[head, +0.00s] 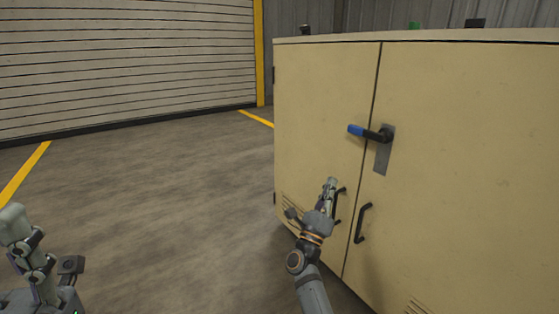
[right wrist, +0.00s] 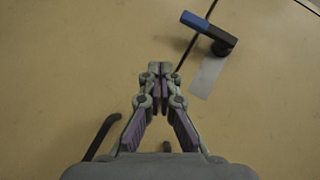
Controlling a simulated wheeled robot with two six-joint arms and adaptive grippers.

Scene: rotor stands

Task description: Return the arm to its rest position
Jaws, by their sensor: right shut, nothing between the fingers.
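My right gripper (head: 331,183) is raised in front of the left door of a beige cabinet (head: 455,120). Its fingers are together and hold nothing; the right wrist view also shows the closed fingertips (right wrist: 160,68). The gripper is below and left of the cabinet's blue-tipped black lever handle (head: 370,133), apart from it. That lever also shows at the top right of the right wrist view (right wrist: 208,33). My left arm shows at the lower left of the head view, but its fingertips cannot be made out.
Two black pull handles sit low on the doors; the right one (head: 362,223) is clear, the left one (head: 339,205) is partly behind my right gripper. Both doors are closed. Open concrete floor (head: 150,190) lies left of the cabinet, before a roller shutter (head: 120,60).

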